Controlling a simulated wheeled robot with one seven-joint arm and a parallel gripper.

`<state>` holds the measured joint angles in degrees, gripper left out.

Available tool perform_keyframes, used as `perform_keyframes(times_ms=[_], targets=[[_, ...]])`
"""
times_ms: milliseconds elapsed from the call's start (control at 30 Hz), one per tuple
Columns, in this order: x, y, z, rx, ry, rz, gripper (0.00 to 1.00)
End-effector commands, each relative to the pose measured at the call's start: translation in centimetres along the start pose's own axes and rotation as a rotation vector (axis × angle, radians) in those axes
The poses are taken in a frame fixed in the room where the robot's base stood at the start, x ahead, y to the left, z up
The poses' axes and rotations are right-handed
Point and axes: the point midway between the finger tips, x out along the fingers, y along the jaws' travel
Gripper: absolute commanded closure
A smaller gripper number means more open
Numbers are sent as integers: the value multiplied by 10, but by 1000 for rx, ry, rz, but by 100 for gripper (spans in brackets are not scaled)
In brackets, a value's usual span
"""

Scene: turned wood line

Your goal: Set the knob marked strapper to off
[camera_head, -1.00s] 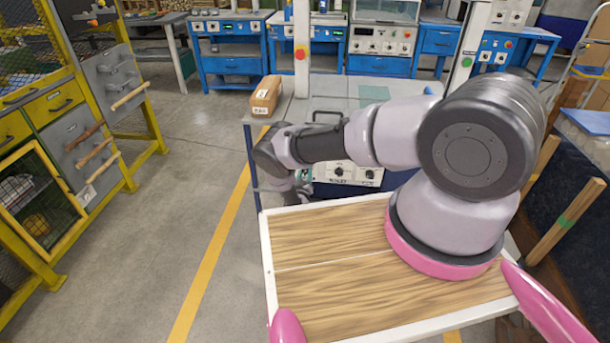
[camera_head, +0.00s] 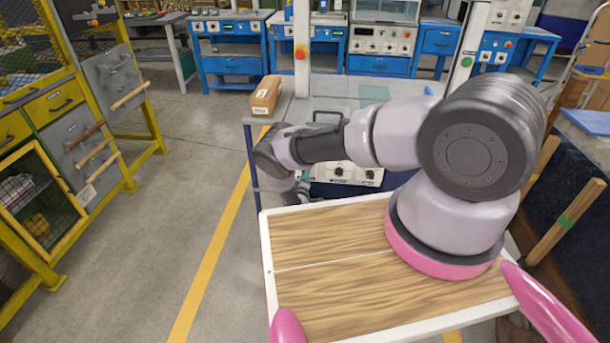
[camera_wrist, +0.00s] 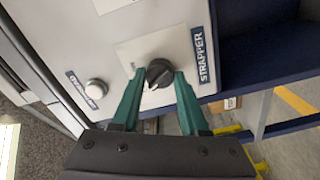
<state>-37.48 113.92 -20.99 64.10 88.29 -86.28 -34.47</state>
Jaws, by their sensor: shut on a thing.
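The black knob (camera_wrist: 158,73) beside the label STRAPPER (camera_wrist: 202,55) shows in the wrist view on a light panel plate. A pale pointer mark shows on the knob's lower part. My gripper (camera_wrist: 160,83) has its two green fingers on either side of this knob, shut on it. In the head view the panel (camera_head: 345,172) with its knobs is partly behind my arm, and my fingertips are hidden there.
A white button (camera_wrist: 96,89) with its own label sits left of the knob. A dark blue frame (camera_wrist: 245,50) borders the panel. Floor left of the bench is clear.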

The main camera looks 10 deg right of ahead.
Motion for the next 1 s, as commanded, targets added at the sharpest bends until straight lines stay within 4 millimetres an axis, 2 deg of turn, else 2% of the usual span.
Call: perform_keyframes(times_ms=[567, 600, 633, 667, 1000], targets=[[0, 0, -1, -33, 2, 0, 100], [0, 0, -1, -33, 3, 0, 45], [0, 0, -1, -33, 2, 0, 33], [0, 0, -1, -33, 2, 0, 26], [-2, 0, -1, -32, 1, 0, 26]])
